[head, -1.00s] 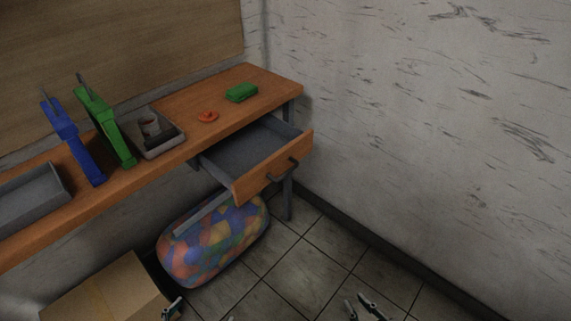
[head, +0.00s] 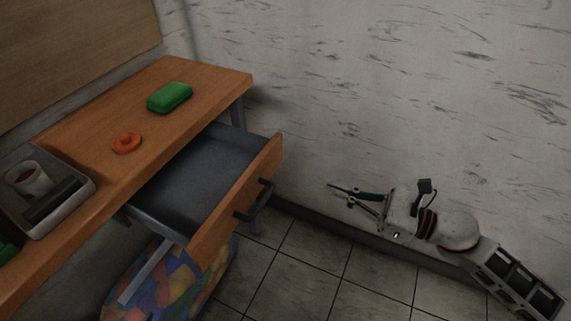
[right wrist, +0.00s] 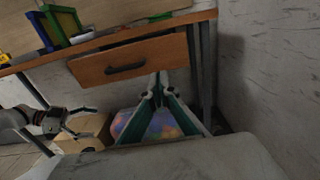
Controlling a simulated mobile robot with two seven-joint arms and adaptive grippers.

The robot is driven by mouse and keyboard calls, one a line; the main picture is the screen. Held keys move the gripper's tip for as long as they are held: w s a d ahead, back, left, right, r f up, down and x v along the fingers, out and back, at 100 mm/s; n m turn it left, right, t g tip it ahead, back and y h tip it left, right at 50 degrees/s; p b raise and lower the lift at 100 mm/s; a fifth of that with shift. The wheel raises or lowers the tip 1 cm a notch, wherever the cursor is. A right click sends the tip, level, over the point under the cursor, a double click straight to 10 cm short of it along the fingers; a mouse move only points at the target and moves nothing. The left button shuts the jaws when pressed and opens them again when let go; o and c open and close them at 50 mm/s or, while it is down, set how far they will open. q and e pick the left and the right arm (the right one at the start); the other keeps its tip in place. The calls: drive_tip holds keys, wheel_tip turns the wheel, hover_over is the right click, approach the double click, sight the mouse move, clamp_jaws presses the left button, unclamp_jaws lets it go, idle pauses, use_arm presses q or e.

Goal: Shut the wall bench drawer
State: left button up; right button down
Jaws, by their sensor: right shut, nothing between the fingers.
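The wall bench drawer (head: 230,205) is pulled well out from under the wooden bench (head: 95,130). Its wooden front has a dark handle (head: 254,201), and its grey inside looks empty. In the right wrist view the drawer front (right wrist: 135,58) and handle (right wrist: 125,69) face me. My right gripper (head: 338,192) is shut and empty, to the right of the drawer front and apart from it. In the right wrist view its fingertips (right wrist: 160,76) show just below the drawer front. My left gripper (right wrist: 90,121) shows at the left of the right wrist view, open and empty.
On the bench are a green block (head: 169,97), an orange ring-like piece (head: 127,142) and a grey tray (head: 85,203) with a cup. A colourful patterned bag (head: 165,290) sits below the drawer. A cardboard box (right wrist: 88,135) stands beside it. The wall is close on the right.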

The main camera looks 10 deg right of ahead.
sight(268, 167)
drive_tip(key=p+x, duration=0.2)
drive_tip(key=x, duration=1)
drive_tip(key=shift+w+a+r, duration=0.15)
drive_tip(key=shift+a+r, duration=0.05)
drive_tip(key=shift+a, duration=0.15)
drive_tip(key=shift+w+a+f, duration=0.1)
drive_tip(key=shift+w+a, duration=0.2)
drive_tip(key=shift+a, duration=0.1)
use_arm(q)
drive_tip(key=shift+s+a+f, duration=0.2)
drive_tip(key=shift+s+f, duration=0.05)
drive_tip(key=shift+s, duration=0.45)
drive_tip(key=shift+w+r, duration=0.15)
